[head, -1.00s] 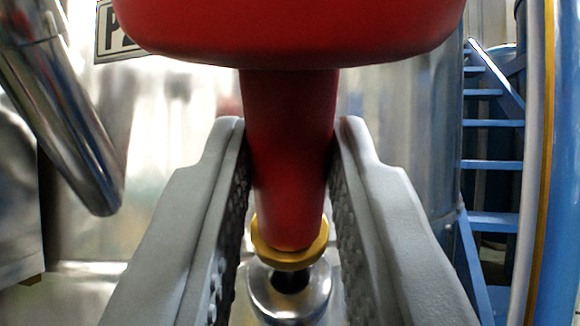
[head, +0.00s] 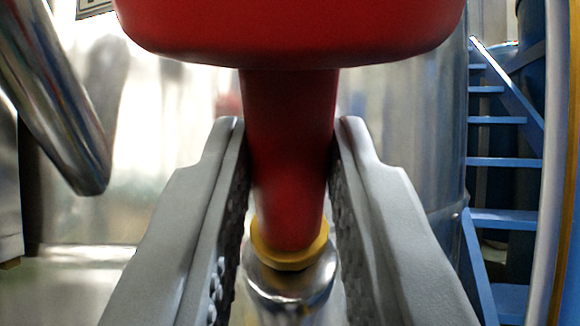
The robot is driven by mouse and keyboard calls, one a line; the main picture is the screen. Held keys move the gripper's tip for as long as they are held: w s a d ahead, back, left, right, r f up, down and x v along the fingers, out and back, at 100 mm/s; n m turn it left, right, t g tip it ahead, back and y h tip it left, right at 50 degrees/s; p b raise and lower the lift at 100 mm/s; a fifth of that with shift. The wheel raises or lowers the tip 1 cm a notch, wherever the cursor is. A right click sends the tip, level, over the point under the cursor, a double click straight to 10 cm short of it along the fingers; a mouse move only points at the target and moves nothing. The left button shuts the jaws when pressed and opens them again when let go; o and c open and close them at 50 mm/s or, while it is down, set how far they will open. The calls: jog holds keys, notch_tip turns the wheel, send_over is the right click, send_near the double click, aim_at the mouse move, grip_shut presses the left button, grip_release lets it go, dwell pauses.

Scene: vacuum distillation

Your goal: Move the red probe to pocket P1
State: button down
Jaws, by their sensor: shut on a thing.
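The red probe (head: 290,150) fills the upper middle of the head view, with a wide head at the top, a narrower red stem and a yellow collar (head: 291,250) low on it. My gripper (head: 290,135) is shut on the stem, one grey finger on each side. Just beyond the collar is a shiny round metal fitting (head: 289,282). The collar overlaps it in the picture, and I cannot tell whether they touch. The probe's tip is hidden. Only a sliver of a label (head: 93,8) shows at the top left, its text cut off.
A slanted metal pipe (head: 60,100) hangs at the left. A large shiny metal vessel (head: 420,150) stands behind the probe. Blue stairs (head: 500,162) and a pale vertical pipe (head: 551,180) are at the right.

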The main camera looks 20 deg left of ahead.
jog(key=shift+w+a+f, duration=0.1)
jog(key=shift+w+f, duration=0.2)
jog(key=shift+f, duration=0.15)
jog(key=c, duration=1.2)
grip_release()
jog(key=shift+o, duration=0.2)
jog(key=v, duration=1.7)
jog(key=shift+s, duration=0.2)
jog(key=shift+f, duration=0.1)
